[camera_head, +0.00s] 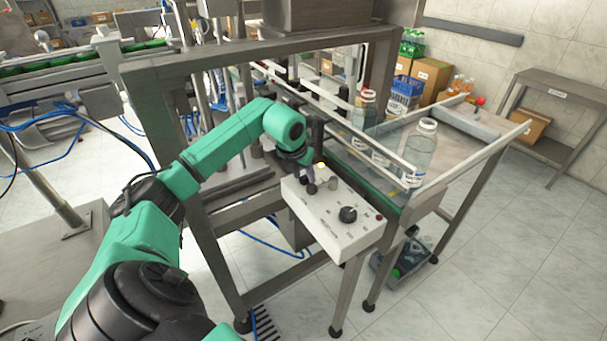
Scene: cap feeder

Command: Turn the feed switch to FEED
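A white control panel (318,227) sits on a metal stand in the middle of the head view. A black rotary knob (348,214) stands out on its lower right part. The small print around the knob is too small to read, so I cannot tell which position it points to. My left gripper (311,187) hangs over the panel's upper left part, close to its face and apart from the black knob. Its fingertips are small and dark, and I cannot tell whether they are open or touch anything. My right gripper is not in view.
The panel also carries a red button (379,217), a yellow light or button (320,167) and a grey knob (333,184). A machine frame (226,272) stands left of the panel. Clear bottles (420,152) stand on the conveyor behind.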

